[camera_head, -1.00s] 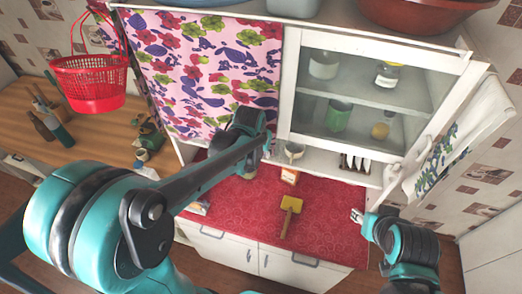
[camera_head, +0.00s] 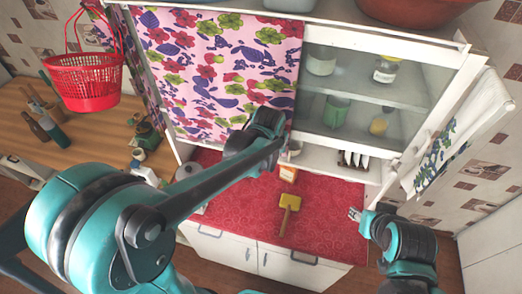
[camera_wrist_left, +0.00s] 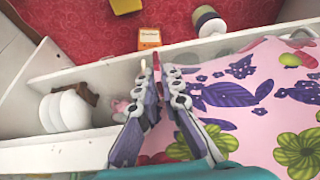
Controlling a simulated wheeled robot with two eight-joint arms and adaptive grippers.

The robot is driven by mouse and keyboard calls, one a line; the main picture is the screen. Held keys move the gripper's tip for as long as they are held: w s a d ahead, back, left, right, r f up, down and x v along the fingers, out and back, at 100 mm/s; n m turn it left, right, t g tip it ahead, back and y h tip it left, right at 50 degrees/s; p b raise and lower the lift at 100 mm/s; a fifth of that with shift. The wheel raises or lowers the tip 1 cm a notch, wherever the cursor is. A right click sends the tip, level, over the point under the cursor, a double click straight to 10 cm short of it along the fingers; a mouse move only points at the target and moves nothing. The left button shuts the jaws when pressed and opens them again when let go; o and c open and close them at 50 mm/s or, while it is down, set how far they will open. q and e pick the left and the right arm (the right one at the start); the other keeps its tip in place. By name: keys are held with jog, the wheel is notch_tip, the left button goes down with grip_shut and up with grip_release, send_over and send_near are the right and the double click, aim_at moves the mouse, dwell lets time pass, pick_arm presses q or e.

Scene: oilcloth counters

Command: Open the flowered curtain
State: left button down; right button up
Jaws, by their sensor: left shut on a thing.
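The flowered curtain (camera_head: 215,65), pink with red, green and purple flowers, hangs over the left part of the white cabinet. Its right edge overlaps the left side of the shelf opening. My left gripper (camera_head: 284,143) is at the curtain's lower right corner, its fingertips partly hidden by my own wrist. In the left wrist view, my left gripper (camera_wrist_left: 156,68) is shut on a thin strip of the curtain's edge, and the curtain (camera_wrist_left: 255,95) spreads to the right. My right gripper (camera_head: 355,214) hangs apart at the right, too small to judge its jaws.
The cabinet shelves hold jars, a green mug (camera_head: 336,111) and a yellow item. Below, a red counter (camera_head: 325,215) carries a yellow-headed tool (camera_head: 289,205) and a small orange box (camera_head: 288,173). A red basket (camera_head: 85,83) hangs left; a towel (camera_head: 462,130) hangs right.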

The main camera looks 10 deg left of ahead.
pick_arm(q)
jog(key=d+b, duration=0.4)
jog(key=d, duration=2.2)
jog(key=shift+s+d, duration=0.3)
jog(key=shift+s, duration=0.1)
jog(key=c, duration=1.7)
grip_release()
jog(key=shift+r, duration=0.1)
jog(key=v, duration=1.2)
jog(key=shift+s, duration=0.1)
